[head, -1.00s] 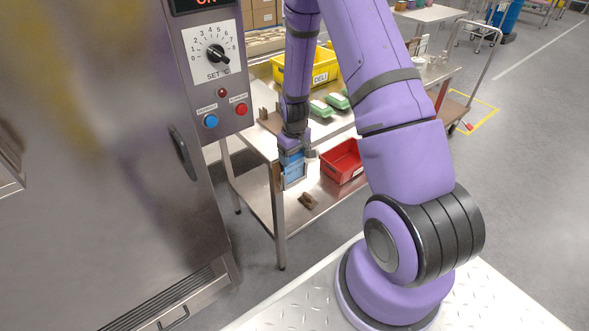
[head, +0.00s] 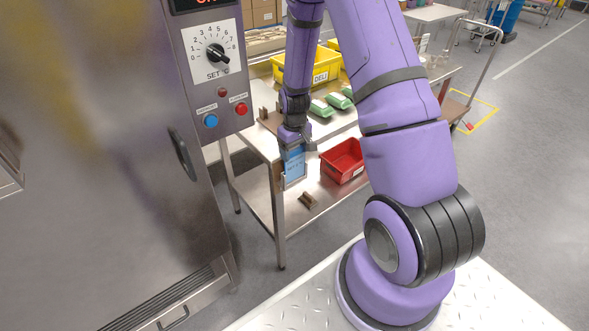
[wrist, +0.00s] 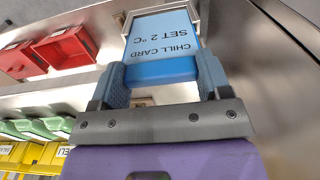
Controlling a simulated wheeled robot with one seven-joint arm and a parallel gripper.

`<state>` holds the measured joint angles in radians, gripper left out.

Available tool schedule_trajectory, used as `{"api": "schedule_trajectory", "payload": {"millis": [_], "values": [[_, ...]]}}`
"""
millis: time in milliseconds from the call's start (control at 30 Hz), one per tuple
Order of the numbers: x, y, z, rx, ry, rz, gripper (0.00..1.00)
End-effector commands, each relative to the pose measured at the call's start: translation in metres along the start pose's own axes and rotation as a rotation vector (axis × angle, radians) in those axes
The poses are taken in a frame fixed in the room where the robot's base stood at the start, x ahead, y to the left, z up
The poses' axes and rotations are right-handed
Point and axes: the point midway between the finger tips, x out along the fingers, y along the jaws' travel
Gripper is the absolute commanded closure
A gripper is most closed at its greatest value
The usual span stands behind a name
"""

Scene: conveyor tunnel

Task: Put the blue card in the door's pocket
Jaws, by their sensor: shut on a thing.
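The blue card (head: 294,163), lettered "CHILL CARD SET 2 °C", is upright at the near corner of the steel table. It fills the upper middle of the wrist view (wrist: 160,40). My gripper (head: 297,143) is shut on the card's upper edge, with one finger on each side. A pale frame borders the card's far end in the wrist view; I cannot tell how deep the card sits in it. The steel door (head: 90,190) fills the left of the head view. A metal frame (head: 10,187) on it, cut off at the left edge, looks like the pocket.
The door handle (head: 182,152) sticks out between the door and the table. A red bin (head: 342,163) stands right of the card. A small brown block (head: 308,200) lies on the lower shelf. Green packs (head: 322,108) and a yellow bin (head: 305,68) are farther back.

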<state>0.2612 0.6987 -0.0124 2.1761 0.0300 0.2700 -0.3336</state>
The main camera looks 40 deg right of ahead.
Motion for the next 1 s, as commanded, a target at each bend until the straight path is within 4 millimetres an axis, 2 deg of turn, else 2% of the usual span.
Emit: {"api": "schedule_trajectory", "payload": {"millis": [700, 1000], "values": [[-0.062, 0.0, -0.001, 0.0, 0.004, 0.001, 1.0], [-0.075, 0.0, -0.001, 0.0, 0.003, 0.001, 1.0]]}}
